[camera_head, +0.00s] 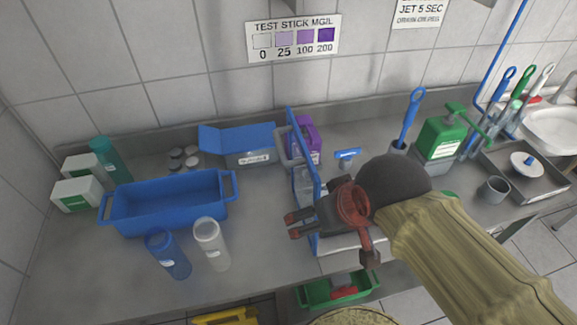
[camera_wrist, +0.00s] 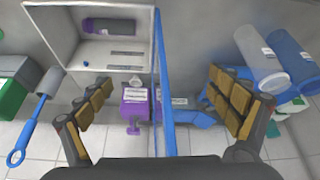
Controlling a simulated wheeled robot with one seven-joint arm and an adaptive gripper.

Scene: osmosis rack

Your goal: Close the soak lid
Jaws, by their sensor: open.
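The soak lid is a blue panel (camera_head: 303,165) standing upright on edge at the left side of a pale open box (camera_head: 336,244). In the wrist view the lid (camera_wrist: 162,70) shows as a thin blue strip running between my fingers. The box's inside (camera_wrist: 75,55) shows to its left, with a dark purple cylinder (camera_wrist: 108,26) in it. My gripper (camera_head: 291,225) is open and empty, over the lid's near part, its fingertips towards the left. The fingers (camera_wrist: 165,98) sit on either side of the strip, apart from it in the picture. My arm hides much of the box.
A blue tray (camera_head: 165,228) stands to the left, with a blue bottle (camera_head: 168,254) and a clear bottle (camera_head: 211,244) before it. A purple container (camera_head: 304,135) and an open blue-lidded box (camera_head: 245,158) are behind. A green dispenser (camera_head: 441,138) stands right.

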